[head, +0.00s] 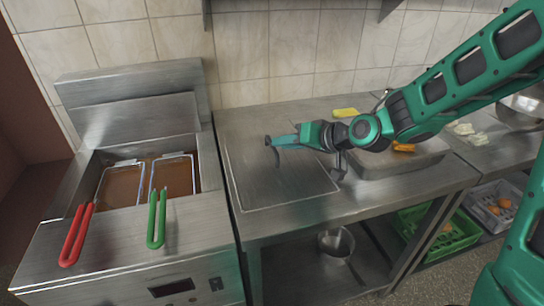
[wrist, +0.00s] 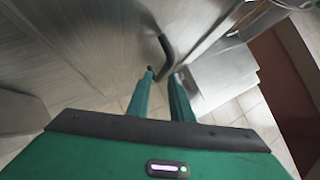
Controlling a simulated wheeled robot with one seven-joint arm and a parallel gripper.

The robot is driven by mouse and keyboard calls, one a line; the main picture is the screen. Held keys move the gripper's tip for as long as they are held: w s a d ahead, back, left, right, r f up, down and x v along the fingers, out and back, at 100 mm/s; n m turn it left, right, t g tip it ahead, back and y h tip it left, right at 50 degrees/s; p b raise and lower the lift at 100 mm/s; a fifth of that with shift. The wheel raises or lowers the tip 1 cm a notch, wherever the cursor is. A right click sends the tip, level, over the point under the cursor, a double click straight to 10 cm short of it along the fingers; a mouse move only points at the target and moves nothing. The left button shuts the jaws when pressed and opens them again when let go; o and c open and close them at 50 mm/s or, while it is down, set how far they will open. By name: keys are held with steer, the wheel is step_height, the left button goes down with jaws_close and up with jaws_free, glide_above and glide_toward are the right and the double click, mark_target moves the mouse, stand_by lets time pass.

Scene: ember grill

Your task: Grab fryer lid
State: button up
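The fryer lid (head: 262,188) appears to be the flat steel panel lying on the counter right of the fryer. Its dark curved handle (head: 277,160) shows just below my fingertips, and it also shows in the wrist view (wrist: 167,46) just beyond them. My gripper (head: 270,141) reaches left over the panel. In the wrist view its two green fingers (wrist: 162,76) stand apart with a gap between them. The handle's far end lies close to the left fingertip; I cannot tell whether they touch.
The fryer (head: 190,255) stands at the left with a red-handled basket (head: 76,235) and a green-handled basket (head: 157,217). A steel tray (head: 390,163) with orange food sits right of the panel under my arm. A yellow item (head: 345,113) lies near the wall.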

steer(key=shift+x, duration=2.8)
steer(key=shift+s+a, duration=0.1)
jaws_close()
